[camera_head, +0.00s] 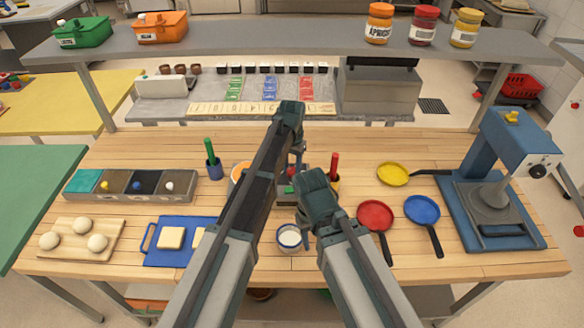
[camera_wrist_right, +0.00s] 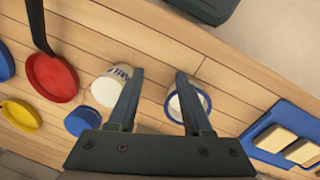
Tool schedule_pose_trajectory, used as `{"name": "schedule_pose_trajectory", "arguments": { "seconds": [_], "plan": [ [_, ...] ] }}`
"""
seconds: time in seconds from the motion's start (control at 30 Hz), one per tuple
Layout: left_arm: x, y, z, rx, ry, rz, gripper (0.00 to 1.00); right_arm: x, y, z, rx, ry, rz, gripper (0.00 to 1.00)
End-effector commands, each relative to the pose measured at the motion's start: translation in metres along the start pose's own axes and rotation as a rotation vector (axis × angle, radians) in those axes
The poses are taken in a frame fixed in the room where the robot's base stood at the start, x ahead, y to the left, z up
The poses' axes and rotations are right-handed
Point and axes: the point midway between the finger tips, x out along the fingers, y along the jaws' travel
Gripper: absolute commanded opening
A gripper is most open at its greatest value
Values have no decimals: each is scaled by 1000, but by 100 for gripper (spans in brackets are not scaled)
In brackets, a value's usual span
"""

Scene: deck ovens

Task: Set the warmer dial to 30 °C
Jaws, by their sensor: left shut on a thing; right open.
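My left gripper (camera_head: 297,158) hangs down over the middle of the wooden table, behind its own forearm. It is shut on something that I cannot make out. Below it, small grey, green and red parts of a device (camera_head: 286,194) show between my arms; this may be the warmer. No dial or scale can be read there, as my arms cover most of it. My right gripper (camera_wrist_right: 160,78) is open and empty in the right wrist view. Its fingers stand apart above the table, between a white labelled jar (camera_wrist_right: 108,88) and a blue-rimmed cup (camera_wrist_right: 190,103).
The blue-rimmed cup (camera_head: 290,238) stands close by my right gripper. Red (camera_head: 375,215), blue (camera_head: 422,209) and yellow (camera_head: 392,174) pans lie to the right, before a blue press (camera_head: 505,150). A blue board (camera_head: 180,255) and a compartment tray (camera_head: 130,198) are left.

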Motion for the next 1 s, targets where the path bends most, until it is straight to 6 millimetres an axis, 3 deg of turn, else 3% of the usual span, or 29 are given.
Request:
{"name": "schedule_pose_trajectory", "arguments": {
  "seconds": [0.3, 0.87, 0.9, 1.0],
  "plan": [
    [0, 0, 0, -112, 0, 0, 0, 0, 0, 0, 0, 0, 0, 50],
    [0, 0, 0, -136, 0, 0, 0, 0, 0, 0, 0, 0, 0, 50],
    [0, 0, 0, -136, 0, 0, 51, 0, 0, 0, 0, 0, 0, 50],
    [0, 0, 0, -135, 0, 0, 69, 0, 0, 0, 0, 0, 0, 50]
  ]
}}
